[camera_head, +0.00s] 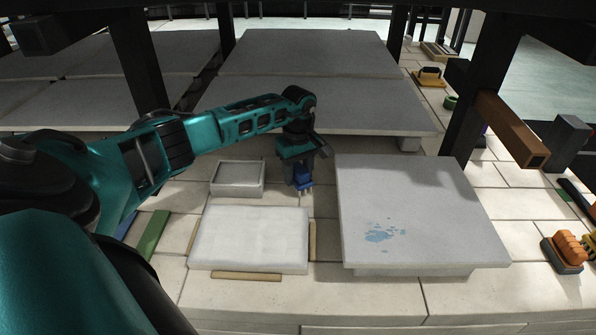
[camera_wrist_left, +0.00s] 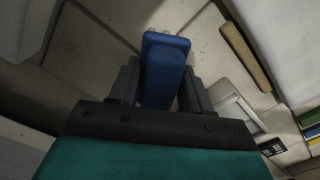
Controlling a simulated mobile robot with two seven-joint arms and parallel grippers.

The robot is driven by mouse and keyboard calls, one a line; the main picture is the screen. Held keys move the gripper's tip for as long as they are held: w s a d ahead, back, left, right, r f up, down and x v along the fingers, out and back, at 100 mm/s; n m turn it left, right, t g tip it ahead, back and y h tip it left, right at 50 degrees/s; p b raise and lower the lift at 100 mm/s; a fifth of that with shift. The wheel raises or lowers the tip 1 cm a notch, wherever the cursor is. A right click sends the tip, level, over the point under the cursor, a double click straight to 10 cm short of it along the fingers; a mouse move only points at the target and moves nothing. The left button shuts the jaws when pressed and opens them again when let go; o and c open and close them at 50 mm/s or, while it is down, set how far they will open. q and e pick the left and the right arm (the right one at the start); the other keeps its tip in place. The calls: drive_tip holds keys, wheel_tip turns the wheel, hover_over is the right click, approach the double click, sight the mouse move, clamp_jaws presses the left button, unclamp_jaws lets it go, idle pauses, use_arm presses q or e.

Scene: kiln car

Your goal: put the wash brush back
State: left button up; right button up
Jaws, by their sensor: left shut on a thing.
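My left gripper (camera_head: 301,181) is shut on the blue wash brush (camera_head: 304,175), between the small white tray and the stained grey slab. In the left wrist view the blue body of the brush (camera_wrist_left: 164,70) stands between the two dark fingers. Its lower end is near the pale brick surface; I cannot tell if it touches. The small white tray (camera_head: 238,192) is left of the gripper, apart from it. The grey slab (camera_head: 415,195) at the right has a blue stain on its top. My right gripper is not in view.
A thick white block (camera_head: 250,238) lies in front of the tray, with thin wooden strips (camera_head: 246,276) around it. Large grey shelves (camera_head: 320,100) lie behind. Dark posts (camera_head: 478,85) stand at the right. An orange-topped tool (camera_head: 569,247) lies at the far right.

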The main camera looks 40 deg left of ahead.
use_arm(q)
drive_tip(key=shift+f+b, duration=0.3)
drive_tip(key=shift+f, duration=0.05)
idle(0.4)
drive_tip(key=o, duration=1.4)
drive_tip(key=shift+r, duration=0.2)
drive_tip(key=shift+r+p, duration=3)
drive_tip(key=shift+r, duration=0.8)
